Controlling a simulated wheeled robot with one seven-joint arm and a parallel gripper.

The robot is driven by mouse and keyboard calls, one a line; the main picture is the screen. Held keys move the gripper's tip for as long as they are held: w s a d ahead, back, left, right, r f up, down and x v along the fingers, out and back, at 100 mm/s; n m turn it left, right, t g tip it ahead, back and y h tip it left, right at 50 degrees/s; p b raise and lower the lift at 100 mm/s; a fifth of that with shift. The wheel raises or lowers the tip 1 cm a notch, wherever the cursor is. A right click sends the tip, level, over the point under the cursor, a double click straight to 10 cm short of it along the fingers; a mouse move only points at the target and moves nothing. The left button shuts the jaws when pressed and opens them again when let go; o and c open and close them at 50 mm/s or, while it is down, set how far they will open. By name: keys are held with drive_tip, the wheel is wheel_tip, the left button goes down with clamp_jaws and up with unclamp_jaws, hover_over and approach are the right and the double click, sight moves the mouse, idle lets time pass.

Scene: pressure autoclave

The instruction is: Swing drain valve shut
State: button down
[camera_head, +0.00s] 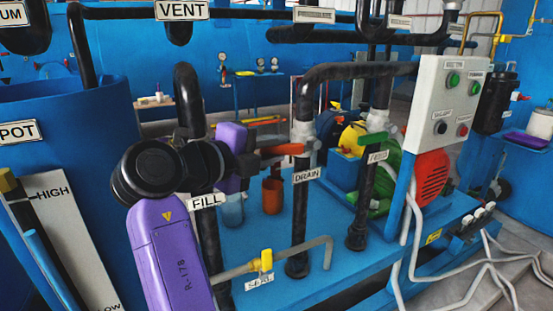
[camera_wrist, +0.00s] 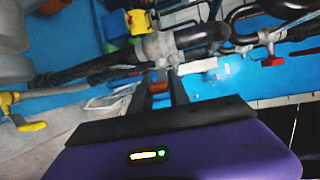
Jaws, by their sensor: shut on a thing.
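The drain valve's handle (camera_head: 282,149) is orange-red and sticks out level to the left of the grey valve body (camera_head: 304,134). The body sits on the black upright pipe labelled DRAIN (camera_head: 306,175). My gripper (camera_head: 264,157) reaches in from the left and is shut on the handle's outer end. In the wrist view the handle (camera_wrist: 158,87) shows as a short orange piece between my two dark fingers (camera_wrist: 160,90), with the grey valve body (camera_wrist: 158,46) just beyond. My arm and wrist hide part of the FILL pipe in the head view.
A yellow-handled valve (camera_head: 266,260) on a thin pipe stands low in front. Another labelled upright pipe (camera_head: 360,200) is to the right of the drain pipe. A grey control box (camera_head: 448,103) stands further right. A blue tank (camera_head: 70,140) fills the left.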

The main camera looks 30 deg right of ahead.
drive_tip(key=shift+a+f+h+b, duration=0.1)
drive_tip(key=shift+f+h+b, duration=0.2)
drive_tip(key=shift+f+b, duration=0.3)
drive_tip(key=shift+r, duration=0.1)
drive_tip(key=c, duration=1.2)
unclamp_jaws()
drive_tip(key=shift+c, duration=0.2)
drive_tip(key=f+v, duration=0.1)
drive_tip(key=v, duration=0.6)
drive_tip(key=shift+s+a+r, duration=0.2)
drive_tip(key=shift+a+r, duration=0.2)
drive_tip(key=shift+r, duration=0.1)
